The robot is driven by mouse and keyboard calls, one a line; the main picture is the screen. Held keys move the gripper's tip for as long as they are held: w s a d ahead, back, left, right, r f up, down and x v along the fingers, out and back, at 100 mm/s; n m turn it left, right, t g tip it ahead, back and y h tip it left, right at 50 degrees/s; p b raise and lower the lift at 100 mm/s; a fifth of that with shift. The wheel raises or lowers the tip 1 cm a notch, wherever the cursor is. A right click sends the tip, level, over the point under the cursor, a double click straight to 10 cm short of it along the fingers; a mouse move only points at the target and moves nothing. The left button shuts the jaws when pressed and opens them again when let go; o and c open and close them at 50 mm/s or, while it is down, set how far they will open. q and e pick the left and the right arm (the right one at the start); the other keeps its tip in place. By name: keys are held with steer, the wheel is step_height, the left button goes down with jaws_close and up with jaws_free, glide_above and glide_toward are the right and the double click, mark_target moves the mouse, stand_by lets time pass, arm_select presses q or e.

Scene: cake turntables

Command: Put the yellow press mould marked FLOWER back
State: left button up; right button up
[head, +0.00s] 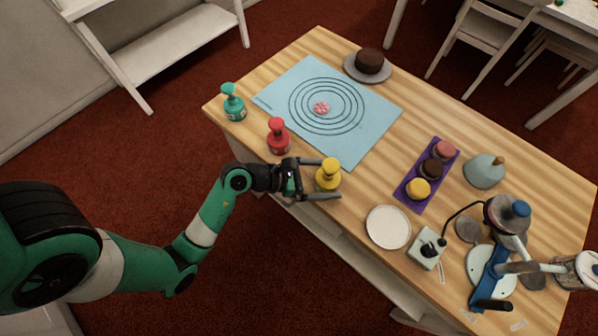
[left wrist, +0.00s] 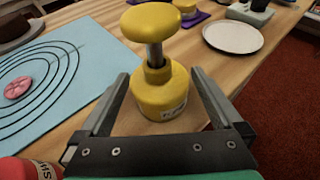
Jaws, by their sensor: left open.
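The yellow press mould (head: 328,174) stands upright on the wooden table near its front edge, by the lower corner of the blue mat. In the left wrist view the yellow press mould (left wrist: 160,88) shows a round knob, a metal stem and a label that is only partly readable. My left gripper (head: 328,178) is open, with one finger on each side of the mould's body. It also shows in the left wrist view (left wrist: 165,100), with the fingers apart and the mould between them. My right gripper is not in view.
A red press mould (head: 278,136) and a green one (head: 234,103) stand left of the yellow one. The blue mat (head: 375,112) has printed rings and a pink flower piece (head: 321,108). A white plate (head: 388,227) and a purple tray (head: 407,196) with cakes lie right.

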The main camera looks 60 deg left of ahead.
arm_select(q)
steer(key=p+v, duration=0.3)
steer(key=v, duration=0.9)
steer(key=shift+w, duration=0.1)
